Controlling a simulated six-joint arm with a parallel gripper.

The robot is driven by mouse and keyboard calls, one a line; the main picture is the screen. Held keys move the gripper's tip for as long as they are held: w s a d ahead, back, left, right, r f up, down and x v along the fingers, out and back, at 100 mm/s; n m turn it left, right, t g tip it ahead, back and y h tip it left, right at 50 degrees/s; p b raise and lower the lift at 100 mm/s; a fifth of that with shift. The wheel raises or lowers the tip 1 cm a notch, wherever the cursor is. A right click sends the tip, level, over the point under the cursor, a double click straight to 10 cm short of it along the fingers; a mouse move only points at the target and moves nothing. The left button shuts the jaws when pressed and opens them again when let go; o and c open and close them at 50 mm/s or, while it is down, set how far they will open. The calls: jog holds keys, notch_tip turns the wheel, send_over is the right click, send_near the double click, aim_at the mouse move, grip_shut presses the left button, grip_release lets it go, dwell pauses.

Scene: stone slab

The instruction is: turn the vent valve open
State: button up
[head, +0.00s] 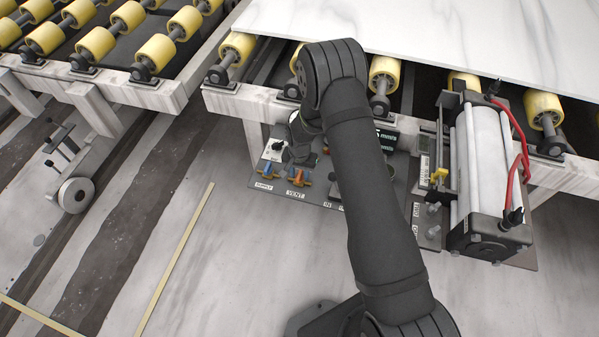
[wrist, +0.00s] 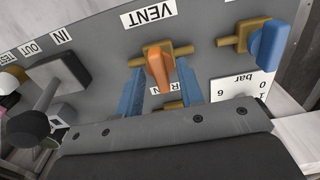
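The vent valve (wrist: 158,68) has an orange lever on a brass body, below the VENT label (wrist: 148,14) in the wrist view. The lever points down the picture, across the brass pipe. In the head view the vent valve (head: 297,181) shows small on the panel, partly covered by my gripper. My gripper (wrist: 161,72) is open, with one blue finger on each side of the orange lever. Narrow gaps show beside the lever; contact with either finger is not clear. Both fingertips lie close to the panel.
The supply valve (wrist: 268,42), with a blue lever, is to the right. A gauge marked bar (wrist: 240,88) lies below it. A black-knobbed lever (wrist: 45,108) is at the left. In the head view, a large cylinder (head: 482,165) stands right of my arm, below the slab (head: 450,40).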

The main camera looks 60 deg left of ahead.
grip_shut()
jog(key=shift+m, duration=0.3)
jog(key=m, duration=0.3)
jog(key=shift+m, duration=0.4)
jog(key=m, duration=0.9)
jog(key=shift+m, duration=2.3)
